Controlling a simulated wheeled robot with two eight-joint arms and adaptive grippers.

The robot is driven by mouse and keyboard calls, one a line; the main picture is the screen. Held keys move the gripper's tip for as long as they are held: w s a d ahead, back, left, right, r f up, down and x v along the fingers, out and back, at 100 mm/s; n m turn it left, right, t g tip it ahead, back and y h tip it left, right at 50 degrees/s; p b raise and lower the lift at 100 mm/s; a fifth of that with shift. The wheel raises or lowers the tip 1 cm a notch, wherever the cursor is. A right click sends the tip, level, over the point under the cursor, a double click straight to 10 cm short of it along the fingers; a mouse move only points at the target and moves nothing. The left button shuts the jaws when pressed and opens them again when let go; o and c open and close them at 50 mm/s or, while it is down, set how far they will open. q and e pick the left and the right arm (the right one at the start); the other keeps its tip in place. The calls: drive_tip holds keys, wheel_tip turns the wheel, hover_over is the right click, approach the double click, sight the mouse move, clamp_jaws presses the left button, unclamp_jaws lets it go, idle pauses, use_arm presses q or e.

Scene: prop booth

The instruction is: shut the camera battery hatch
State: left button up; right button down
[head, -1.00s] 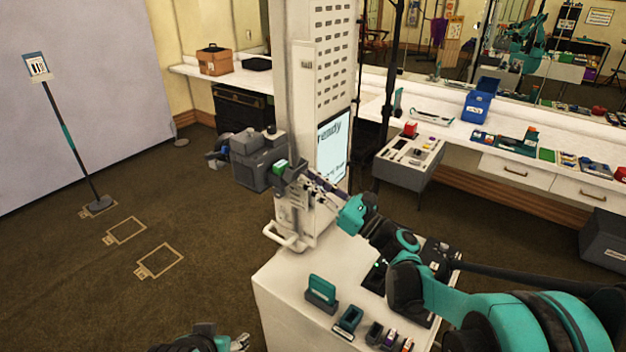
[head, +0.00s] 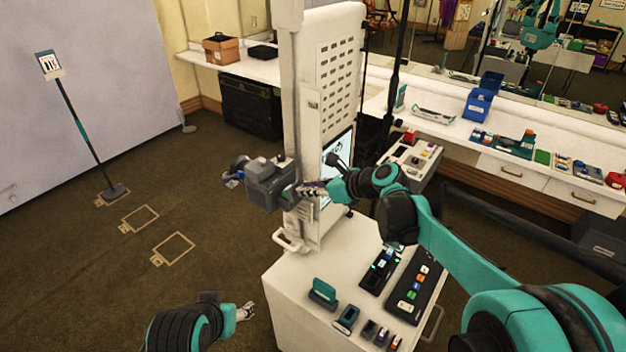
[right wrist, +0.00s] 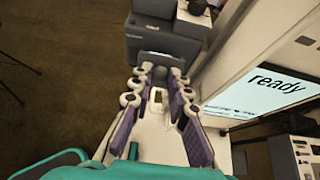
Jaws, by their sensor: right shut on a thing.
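The grey camera (head: 268,180) is mounted on the left side of the white column, and its back faces my right gripper. In the right wrist view the camera (right wrist: 165,42) is beyond the fingertips. A dark grey hatch flap (right wrist: 157,57) is at its near face, partly hidden by the fingertips. My right gripper (head: 302,189) is at the camera's back. In the wrist view its purple fingers (right wrist: 159,76) close in on the hatch edge. The battery bay is hidden. My left gripper (head: 245,312) is low in the head view, away from the camera; its opening is unclear.
The white column (head: 305,120) stands beside the camera, with a screen (right wrist: 262,92) reading "ready". A white cart top (head: 300,290) holds a teal battery in a stand (head: 323,292) and small holders. The floor at left is clear apart from marked outlines and a stand (head: 85,140).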

sight(287, 175)
drive_tip(key=a+g+h+p, duration=0.1)
drive_tip(key=p, duration=0.1)
drive_tip(key=w+a+r+g+h+p, duration=0.1)
drive_tip(key=h+p, duration=0.1)
drive_tip(key=w+a+r+g+h+p, duration=0.1)
drive_tip(key=h+p, duration=0.1)
drive_tip(key=shift+w+a+g, duration=0.1)
drive_tip(key=shift+w+g, duration=0.1)
drive_tip(key=shift+g, duration=0.2)
drive_tip(key=a+g+h+p, duration=0.1)
drive_tip(key=w+h+p, duration=0.1)
drive_tip(key=h+p, duration=0.1)
drive_tip(key=shift+w+a+f+g, duration=0.1)
drive_tip(key=shift+a+f+g, duration=0.05)
drive_tip(key=shift+a+g, duration=0.25)
drive_tip(key=shift+w+a+f+g+h+p, duration=0.2)
drive_tip(key=shift+w+a+g+h+p, duration=0.15)
drive_tip(key=shift+g+h+p, duration=0.45)
drive_tip(key=shift+a+f+h+p, duration=0.2)
drive_tip(key=shift+h+p, duration=0.1)
drive_tip(key=shift+p, duration=0.15)
drive_tip(key=shift+f, duration=0.1)
drive_tip(key=c, duration=1.5)
unclamp_jaws()
drive_tip(key=shift+w, duration=0.1)
drive_tip(key=shift+o, duration=0.2)
wheel_tip(287, 175, up, 7)
drive_tip(key=shift+a+r, duration=0.2)
